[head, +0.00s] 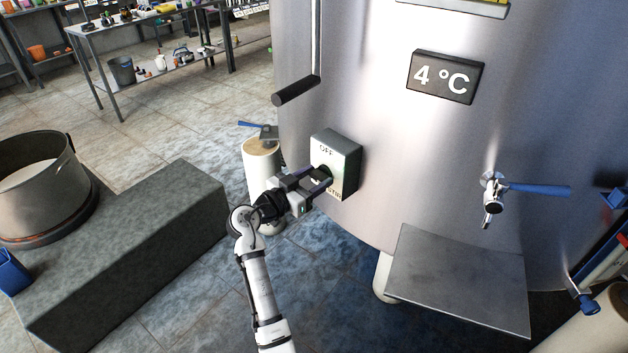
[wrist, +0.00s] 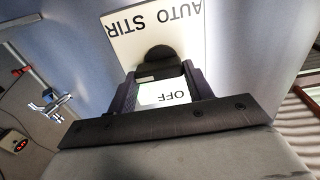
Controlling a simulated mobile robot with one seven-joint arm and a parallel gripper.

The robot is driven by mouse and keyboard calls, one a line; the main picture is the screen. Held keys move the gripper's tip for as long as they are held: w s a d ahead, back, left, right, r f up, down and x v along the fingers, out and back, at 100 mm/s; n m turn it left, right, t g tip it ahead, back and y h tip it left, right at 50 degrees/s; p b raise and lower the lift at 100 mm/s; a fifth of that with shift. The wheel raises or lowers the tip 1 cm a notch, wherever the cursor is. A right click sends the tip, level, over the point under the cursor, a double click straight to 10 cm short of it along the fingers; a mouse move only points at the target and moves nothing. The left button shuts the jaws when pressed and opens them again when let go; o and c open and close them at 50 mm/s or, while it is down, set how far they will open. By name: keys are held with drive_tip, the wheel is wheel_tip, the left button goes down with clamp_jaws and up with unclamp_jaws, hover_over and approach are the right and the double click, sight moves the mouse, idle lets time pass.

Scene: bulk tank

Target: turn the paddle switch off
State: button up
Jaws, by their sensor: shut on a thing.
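A switch box (head: 350,163) with a pale face sits on the curved steel tank wall. Its face reads OFF at the top, with more lettering below, partly hidden by my gripper. My gripper (head: 322,179) reaches it from the lower left, at the middle of the face. In the wrist view the face (wrist: 122,40) appears turned over, with AUTO STIR beyond the fingers and OFF nearer the palm. The dark paddle switch (wrist: 158,55) lies between the fingertips of my gripper (wrist: 159,77), which is shut on it. The fingers hide part of the paddle, and its exact setting is unclear.
A black-ended handle (head: 296,91) hangs above left of the box. A white post (head: 262,160) with a blue-levered fitting stands close behind my gripper. A blue-handled tap (head: 492,190) and a steel shelf (head: 455,280) are at right. A grey block (head: 130,260) is at left.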

drive_tip(key=n, duration=0.4)
drive_tip(key=shift+w+a+r, duration=0.1)
drive_tip(key=n+p, duration=0.1)
drive_tip(key=n, duration=0.4)
drive_tip(key=shift+w+a+r, duration=0.1)
drive_tip(key=n+p, duration=0.2)
drive_tip(key=n, duration=0.2)
drive_tip(key=shift+w+a+n+p, duration=0.1)
drive_tip(key=shift+n+p, duration=0.2)
drive_tip(key=shift+p, duration=0.05)
drive_tip(key=shift+f+n+p, duration=0.2)
drive_tip(key=shift+n+p, duration=1.05)
drive_tip(key=shift+n, duration=0.85)
drive_tip(key=shift+a, duration=0.1)
drive_tip(key=o, duration=1)
